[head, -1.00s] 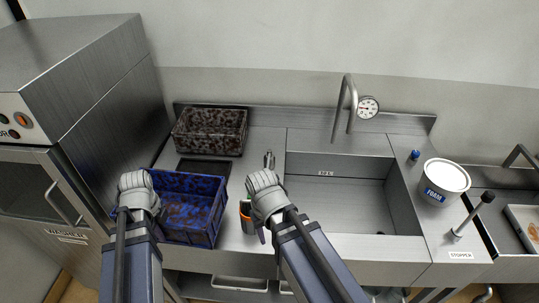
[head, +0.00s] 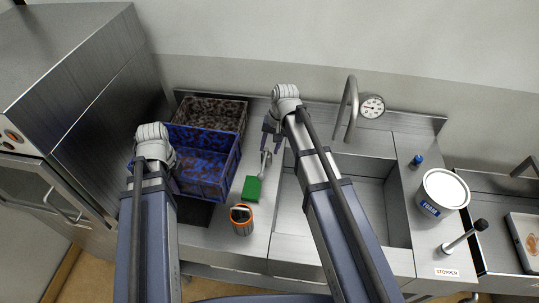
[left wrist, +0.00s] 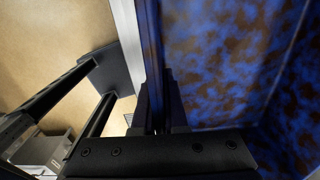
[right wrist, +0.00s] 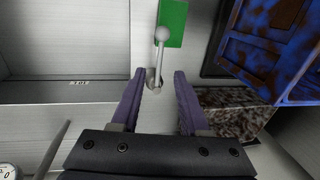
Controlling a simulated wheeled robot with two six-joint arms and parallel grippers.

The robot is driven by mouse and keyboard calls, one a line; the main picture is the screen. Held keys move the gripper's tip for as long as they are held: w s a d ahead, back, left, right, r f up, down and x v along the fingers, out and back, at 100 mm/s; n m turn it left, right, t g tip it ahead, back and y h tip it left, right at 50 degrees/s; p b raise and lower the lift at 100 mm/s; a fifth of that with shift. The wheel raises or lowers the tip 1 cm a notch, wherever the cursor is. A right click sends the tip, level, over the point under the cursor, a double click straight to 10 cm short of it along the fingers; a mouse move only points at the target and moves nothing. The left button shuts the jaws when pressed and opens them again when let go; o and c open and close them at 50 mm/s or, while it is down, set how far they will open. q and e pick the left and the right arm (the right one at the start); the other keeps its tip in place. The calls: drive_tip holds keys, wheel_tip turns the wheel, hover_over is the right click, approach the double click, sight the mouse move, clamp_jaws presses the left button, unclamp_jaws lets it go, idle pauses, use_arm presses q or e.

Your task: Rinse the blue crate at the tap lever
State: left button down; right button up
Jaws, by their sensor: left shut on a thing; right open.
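The blue crate (head: 200,178), blotched with brown, is tilted and held at the left of the counter. My left gripper (head: 158,152) is shut on its left wall; the left wrist view shows the blue wall (left wrist: 220,60) between the fingers. The tap lever (head: 265,162), a grey rod with a round knob, stands left of the sink. My right gripper (head: 272,128) is open near it. In the right wrist view the lever (right wrist: 160,58) lies just beyond and between the two fingertips, with no contact visible. The curved tap (head: 351,105) rises behind the sink.
A brown-speckled crate (head: 222,112) stands behind the blue one, partly hidden. A green pad (head: 252,189) and an orange-black canister (head: 241,222) stand at the front of the counter. The sink (head: 370,195) is empty. A white foam tub (head: 444,190) and stopper (head: 465,236) are right.

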sight(263, 168)
use_arm(q)
drive_tip(key=shift+w+r, duration=0.1)
drive_tip(key=shift+w, duration=0.05)
use_arm(e)
drive_tip(key=shift+w+r, duration=0.1)
drive_tip(key=shift+w, duration=0.25)
use_arm(q)
drive_tip(key=shift+f+b, duration=0.95)
drive_tip(key=shift+b, duration=0.05)
wheel_tip(263, 168, down, 10)
drive_tip(key=b, duration=1)
use_arm(e)
drive_tip(key=f, duration=0.4)
drive_tip(key=a+f, duration=0.1)
drive_tip(key=f, duration=0.3)
drive_tip(key=a+f, duration=0.1)
drive_tip(key=f, duration=0.2)
drive_tip(key=shift+w+a+f, duration=0.1)
drive_tip(key=shift+w+f, duration=0.1)
drive_tip(key=shift+f, duration=0.2)
use_arm(q)
drive_tip(key=shift+r, duration=0.1)
use_arm(e)
clamp_jaws()
